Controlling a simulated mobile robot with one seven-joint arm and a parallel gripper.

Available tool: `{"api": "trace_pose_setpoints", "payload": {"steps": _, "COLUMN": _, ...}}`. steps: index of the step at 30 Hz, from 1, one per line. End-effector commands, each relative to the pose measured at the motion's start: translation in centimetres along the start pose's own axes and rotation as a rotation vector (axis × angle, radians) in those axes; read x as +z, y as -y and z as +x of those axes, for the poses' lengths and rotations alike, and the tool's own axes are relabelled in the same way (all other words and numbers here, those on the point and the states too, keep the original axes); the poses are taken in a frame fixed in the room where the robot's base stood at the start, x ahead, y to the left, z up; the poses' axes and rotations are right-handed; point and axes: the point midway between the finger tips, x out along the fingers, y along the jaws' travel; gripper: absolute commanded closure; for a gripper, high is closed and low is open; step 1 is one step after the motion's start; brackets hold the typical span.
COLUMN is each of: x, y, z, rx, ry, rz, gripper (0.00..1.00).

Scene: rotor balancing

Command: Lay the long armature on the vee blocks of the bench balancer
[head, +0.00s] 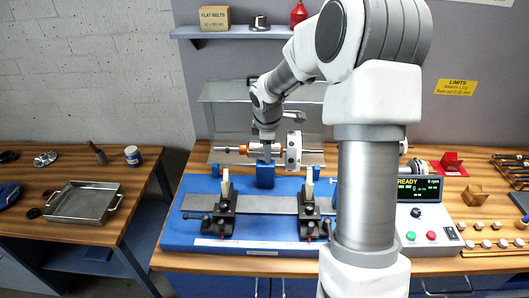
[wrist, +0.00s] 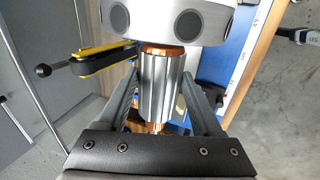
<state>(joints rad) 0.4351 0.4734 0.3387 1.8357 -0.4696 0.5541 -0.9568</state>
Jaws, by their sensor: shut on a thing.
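The long armature (head: 293,151) lies level across the head view, with a thin shaft, copper-coloured windings and a pale disc with dark holes on its right part. My gripper (head: 265,148) comes down from above and is shut on its core. In the wrist view the armature's grey slotted core (wrist: 162,88) sits between the two fingers of my gripper (wrist: 162,95). The bench balancer (head: 185,232) has a blue base, and its two dark supports, left (head: 226,205) and right (head: 308,208), carry pale upright tops. The armature appears behind and above these supports. Contact with the vees cannot be seen.
A blue block (head: 265,176) stands below the armature; whether they touch is unclear. A control box (head: 425,222) reads READY at right. A metal tray (head: 85,203) is on the left table. A shelf (head: 235,33) hangs above. A yellow-and-black lever (wrist: 105,60) shows in the wrist view.

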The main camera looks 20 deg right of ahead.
Motion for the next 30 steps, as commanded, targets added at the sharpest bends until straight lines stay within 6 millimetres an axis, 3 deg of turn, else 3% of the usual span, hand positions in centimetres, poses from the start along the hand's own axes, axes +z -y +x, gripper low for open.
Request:
{"api": "trace_pose_setpoints", "payload": {"steps": 11, "x": 0.0, "y": 0.1, "z": 1.2, "rx": 0.01, "ry": -0.005, "rz": -0.011, "gripper": 1.0}}
{"api": "trace_pose_setpoints", "payload": {"steps": 30, "x": 0.0, "y": 2.6, "z": 7.9, "rx": 0.009, "ry": -0.005, "rz": -0.011, "gripper": 1.0}}
